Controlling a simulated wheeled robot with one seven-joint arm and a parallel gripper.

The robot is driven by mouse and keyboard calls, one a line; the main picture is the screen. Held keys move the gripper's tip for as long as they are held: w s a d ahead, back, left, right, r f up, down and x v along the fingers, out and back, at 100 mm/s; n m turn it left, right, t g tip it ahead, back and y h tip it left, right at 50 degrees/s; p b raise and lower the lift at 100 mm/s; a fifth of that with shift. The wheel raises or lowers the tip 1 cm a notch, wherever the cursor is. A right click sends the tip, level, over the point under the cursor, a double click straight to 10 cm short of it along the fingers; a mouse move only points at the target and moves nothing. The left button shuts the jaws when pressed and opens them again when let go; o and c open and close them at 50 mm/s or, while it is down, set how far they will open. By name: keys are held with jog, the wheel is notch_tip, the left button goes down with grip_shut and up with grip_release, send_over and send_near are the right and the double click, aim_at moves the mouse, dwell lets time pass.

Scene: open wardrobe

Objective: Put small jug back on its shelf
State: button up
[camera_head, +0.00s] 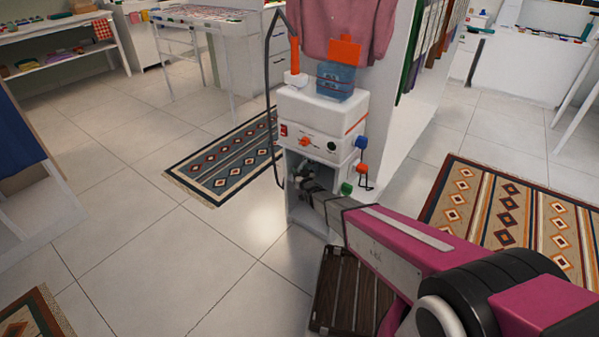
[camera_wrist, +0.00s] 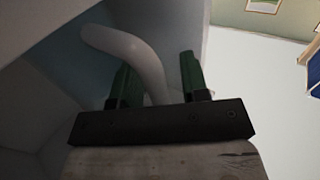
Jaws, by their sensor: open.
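A pale curved piece (camera_wrist: 137,52), which looks like the handle or spout of the small jug, rises between my gripper's fingers in the wrist view. The rest of that object is hidden behind the gripper. My gripper (camera_wrist: 158,76) is open, with one green finger on each side of the curved piece. I cannot tell whether either finger touches it. In the head view my gripper (camera_head: 307,183) reaches into the open compartment (camera_head: 294,208) under a white appliance, and the jug cannot be made out there.
The white appliance (camera_head: 305,118) with knobs stands above the compartment, with a blue container (camera_head: 336,78) on top. A black cable hangs at its left. A dark slatted crate (camera_head: 352,290) is on the floor below my arm. Patterned rugs (camera_head: 228,160) lie nearby.

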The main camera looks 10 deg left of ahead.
jog(key=shift+r, duration=0.15)
jog(key=shift+s+d, duration=0.15)
jog(key=shift+s, duration=0.1)
jog(key=v, duration=1.1)
jog(key=shift+s, duration=0.2)
jog(key=shift+d, duration=0.1)
dwell(0.5)
